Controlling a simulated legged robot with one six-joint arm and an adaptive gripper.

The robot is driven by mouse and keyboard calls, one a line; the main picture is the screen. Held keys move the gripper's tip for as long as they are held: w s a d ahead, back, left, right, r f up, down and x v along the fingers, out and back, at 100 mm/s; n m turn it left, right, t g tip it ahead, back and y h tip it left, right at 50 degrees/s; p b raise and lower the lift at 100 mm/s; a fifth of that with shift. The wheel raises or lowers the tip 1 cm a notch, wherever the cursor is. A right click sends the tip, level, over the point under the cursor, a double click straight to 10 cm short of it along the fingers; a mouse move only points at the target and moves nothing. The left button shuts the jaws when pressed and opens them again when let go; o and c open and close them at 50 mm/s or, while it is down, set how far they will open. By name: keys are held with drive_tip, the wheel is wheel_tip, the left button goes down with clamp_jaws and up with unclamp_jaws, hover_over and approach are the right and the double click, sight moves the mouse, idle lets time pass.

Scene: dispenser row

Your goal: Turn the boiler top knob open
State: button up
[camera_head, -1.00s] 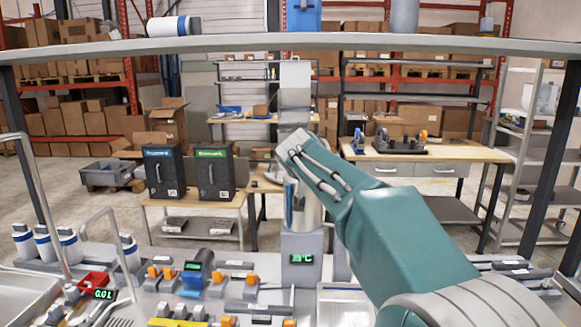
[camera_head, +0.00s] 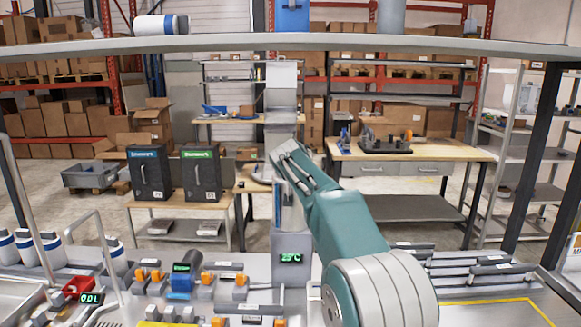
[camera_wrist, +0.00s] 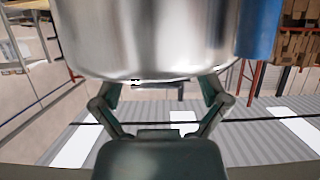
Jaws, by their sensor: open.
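The boiler (camera_head: 291,245) is a grey column in the middle of the head view, with a green 25°C display on its front. My arm covers part of its upper body, and I cannot make out the top knob. In the wrist view a large shiny metal cylinder (camera_wrist: 150,40) fills the top, with a blue upright part (camera_wrist: 258,30) at its right. My gripper (camera_wrist: 162,88) has its two fingers spread wide at the lower edge of this cylinder. The fingertips are partly hidden, and whether they touch it is unclear. Nothing shows held.
A grey overhead shelf (camera_head: 200,43) crosses above my arm. Below, the counter carries orange-handled valves (camera_head: 208,279), a red box (camera_head: 78,286) and white bottles (camera_head: 52,250) at the left. Behind are two black dispensers (camera_head: 201,175) and a wooden workbench (camera_head: 410,152).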

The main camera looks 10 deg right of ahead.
drive_tip(key=shift+d, duration=0.15)
drive_tip(key=c, duration=1.2)
drive_tip(key=shift+o, duration=0.2)
drive_tip(key=shift+n+y, duration=0.8)
drive_tip(key=shift+y, duration=0.1)
drive_tip(key=shift+f+n+g+y, duration=0.15)
drive_tip(key=shift+n+g+y, duration=0.15)
drive_tip(key=shift+n+y, duration=2.15)
drive_tip(key=shift+n+g+y, duration=1.2)
drive_tip(key=shift+n+y, duration=0.65)
drive_tip(key=shift+y, duration=0.4)
drive_tip(key=shift+f+n+g+y, duration=0.15)
drive_tip(key=shift+n+g+y, duration=0.65)
drive_tip(key=shift+n, duration=0.1)
drive_tip(key=o, duration=1.2)
drive_tip(key=shift+w, duration=0.1)
drive_tip(key=shift+c, duration=0.2)
drive_tip(key=shift+r, duration=0.25)
